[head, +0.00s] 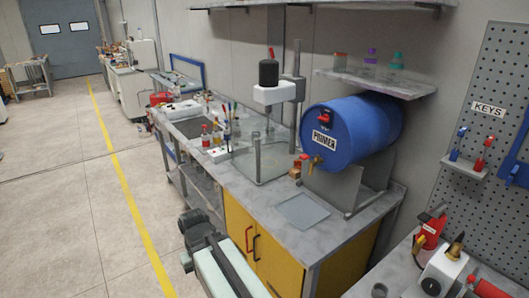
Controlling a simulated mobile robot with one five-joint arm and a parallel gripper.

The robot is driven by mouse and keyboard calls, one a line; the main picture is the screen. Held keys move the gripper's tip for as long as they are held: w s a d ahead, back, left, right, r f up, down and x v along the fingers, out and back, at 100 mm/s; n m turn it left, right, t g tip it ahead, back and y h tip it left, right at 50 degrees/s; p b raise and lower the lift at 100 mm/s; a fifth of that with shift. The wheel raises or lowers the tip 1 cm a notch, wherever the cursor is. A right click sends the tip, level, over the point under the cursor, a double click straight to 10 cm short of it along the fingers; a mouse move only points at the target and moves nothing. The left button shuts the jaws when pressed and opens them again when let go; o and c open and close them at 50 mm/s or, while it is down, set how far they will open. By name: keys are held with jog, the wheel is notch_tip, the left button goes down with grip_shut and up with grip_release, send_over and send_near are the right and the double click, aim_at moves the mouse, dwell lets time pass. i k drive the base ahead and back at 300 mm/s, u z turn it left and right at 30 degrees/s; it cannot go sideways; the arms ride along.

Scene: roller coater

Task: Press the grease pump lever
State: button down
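I cannot pick out the grease pump or its lever with certainty. A white block-shaped device (441,271) with a brass cone-like top stands on the bench at the lower right. A red part (487,288) lies beside it, cut by the frame's lower edge; whether it is a lever I cannot tell. My arm's grey and pale green links show at the bottom, in front of the yellow cabinet. No gripper fingers can be made out.
A blue primer drum (352,130) lies on a cradle on the long workbench (345,228). A yellow cabinet (262,250) is below. A pegboard (501,105) with tools hangs at right. Open floor (65,200) with a yellow line is at left.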

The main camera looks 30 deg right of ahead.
aim_at(424, 217)
jog(key=k, duration=1.6)
jog(key=z, duration=0.5)
jog(key=i, duration=1.05)
jog(key=u, duration=0.05)
